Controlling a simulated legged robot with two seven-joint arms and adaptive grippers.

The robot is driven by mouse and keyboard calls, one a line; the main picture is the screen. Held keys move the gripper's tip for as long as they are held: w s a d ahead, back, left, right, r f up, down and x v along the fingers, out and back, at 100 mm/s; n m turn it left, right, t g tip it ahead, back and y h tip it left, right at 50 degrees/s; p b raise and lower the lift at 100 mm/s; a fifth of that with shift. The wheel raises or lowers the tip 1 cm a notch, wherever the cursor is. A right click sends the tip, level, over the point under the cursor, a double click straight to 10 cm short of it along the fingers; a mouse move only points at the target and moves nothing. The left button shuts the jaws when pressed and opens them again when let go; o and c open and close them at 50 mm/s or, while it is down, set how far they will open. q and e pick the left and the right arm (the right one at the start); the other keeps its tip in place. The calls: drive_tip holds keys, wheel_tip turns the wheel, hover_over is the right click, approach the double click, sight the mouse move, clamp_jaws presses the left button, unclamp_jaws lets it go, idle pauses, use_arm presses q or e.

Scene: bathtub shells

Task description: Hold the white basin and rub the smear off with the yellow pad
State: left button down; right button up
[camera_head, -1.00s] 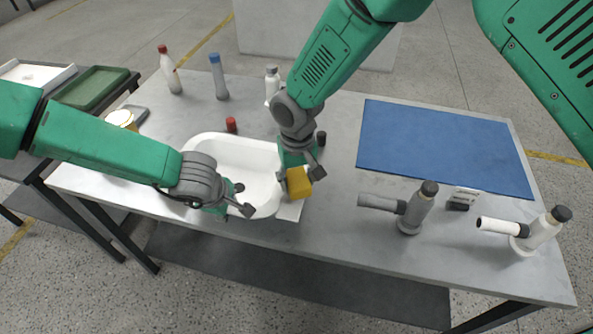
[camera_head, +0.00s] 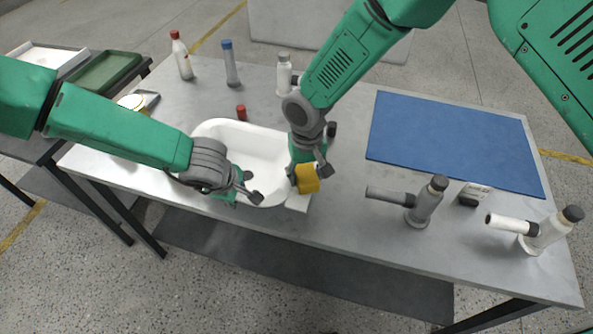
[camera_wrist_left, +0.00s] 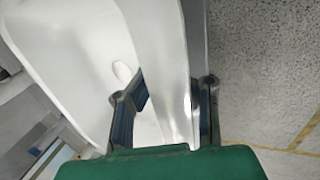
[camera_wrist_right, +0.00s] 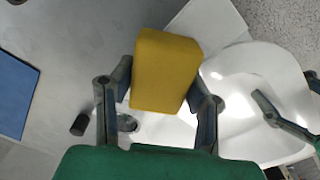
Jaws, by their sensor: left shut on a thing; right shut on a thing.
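The white basin (camera_head: 262,150) lies on the grey table near its front edge; its rim also shows in the left wrist view (camera_wrist_left: 165,60). My left gripper (camera_head: 248,192) is shut on the basin's front wall, with one finger inside and one outside. My right gripper (camera_head: 307,172) is shut on the yellow pad (camera_head: 307,179), just beyond the basin's right end. In the right wrist view the pad (camera_wrist_right: 165,72) sits between the fingers, with the basin (camera_wrist_right: 260,95) beside it. I cannot make out a smear; the arms hide part of the basin.
A white flat piece (camera_head: 298,203) lies at the basin's right end. A red-capped bottle (camera_head: 182,58), a blue-capped bottle (camera_head: 231,65) and a red cap (camera_head: 241,112) stand behind. A blue mat (camera_head: 450,140) and two bottle-like fixtures (camera_head: 425,203) (camera_head: 545,232) are to the right.

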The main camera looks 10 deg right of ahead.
sight(303, 182)
drive_tip(key=shift+s+a, duration=0.25)
drive_tip(key=shift+s, duration=0.55)
drive_tip(key=shift+w+a+r, duration=0.1)
drive_tip(key=shift+w+a, duration=0.35)
drive_tip(key=shift+a, duration=0.45)
drive_tip(key=shift+w+a, duration=0.45)
drive_tip(key=shift+a, duration=0.4)
drive_tip(key=shift+s+d, duration=0.5)
drive_tip(key=shift+d, duration=0.4)
drive_tip(key=shift+s+d, duration=0.45)
drive_tip(key=shift+d, duration=0.4)
drive_tip(key=shift+s+a, duration=0.35)
drive_tip(key=shift+s, duration=0.3)
drive_tip(key=shift+w+a+r, duration=0.1)
drive_tip(key=shift+w+a, duration=0.35)
drive_tip(key=shift+a, duration=0.4)
drive_tip(key=shift+w+a, duration=0.45)
drive_tip(key=shift+a, duration=0.35)
drive_tip(key=d, duration=0.1)
drive_tip(key=s+d, duration=0.1)
drive_tip(key=d, duration=0.1)
drive_tip(key=shift+s, duration=0.2)
drive_tip(key=shift+s+d, duration=0.1)
drive_tip(key=shift+d, duration=0.05)
drive_tip(key=shift+r, duration=3.95)
